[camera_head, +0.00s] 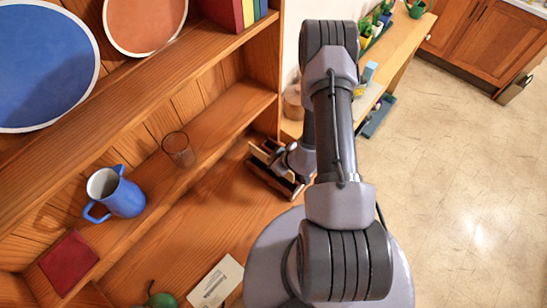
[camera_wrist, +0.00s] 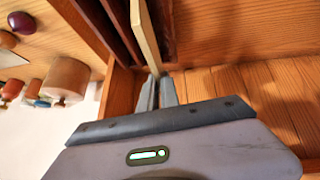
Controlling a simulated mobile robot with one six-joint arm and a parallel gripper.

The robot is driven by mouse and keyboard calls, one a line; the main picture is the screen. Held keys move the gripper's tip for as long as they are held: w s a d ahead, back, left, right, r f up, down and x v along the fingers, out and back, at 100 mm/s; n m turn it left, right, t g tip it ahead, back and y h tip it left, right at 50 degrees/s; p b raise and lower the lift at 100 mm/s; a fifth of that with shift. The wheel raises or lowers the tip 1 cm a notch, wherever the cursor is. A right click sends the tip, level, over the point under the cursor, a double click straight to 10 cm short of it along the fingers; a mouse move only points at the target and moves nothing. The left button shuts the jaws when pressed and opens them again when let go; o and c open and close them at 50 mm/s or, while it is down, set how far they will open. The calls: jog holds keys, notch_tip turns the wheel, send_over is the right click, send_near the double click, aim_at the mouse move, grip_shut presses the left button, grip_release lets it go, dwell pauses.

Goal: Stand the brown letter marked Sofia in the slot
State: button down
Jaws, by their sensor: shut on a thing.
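My gripper (camera_wrist: 158,92) is shut on a thin, pale tan letter (camera_wrist: 146,36), seen nearly edge-on in the wrist view. Its marking cannot be read from here. The letter stands out beyond the fingertips, beside the dark wooden dividers of a letter rack (camera_wrist: 97,22). In the head view the rack (camera_head: 270,181) stands on the desk near the shelf's right side wall, and my gripper is at it, partly hidden by my arm. I cannot tell how deep the letter sits in a slot.
A white printed card (camera_head: 217,284) and a green round object (camera_head: 160,299) lie at the desk front. A blue jug (camera_head: 122,196), a glass (camera_head: 178,150) and a dark red square (camera_head: 69,262) are on the left. A wooden spool-like object (camera_wrist: 68,79) is beyond the side wall.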

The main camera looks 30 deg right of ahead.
notch_tip(320, 180, down, 7)
jog(key=b, duration=0.5)
jog(key=shift+f, duration=0.1)
jog(key=c, duration=1.5)
grip_release()
jog(key=shift+s, duration=0.1)
jog(key=p+v, duration=0.3)
jog(key=v, duration=1.4)
jog(key=shift+s+d+p, duration=0.1)
jog(key=shift+p, duration=0.2)
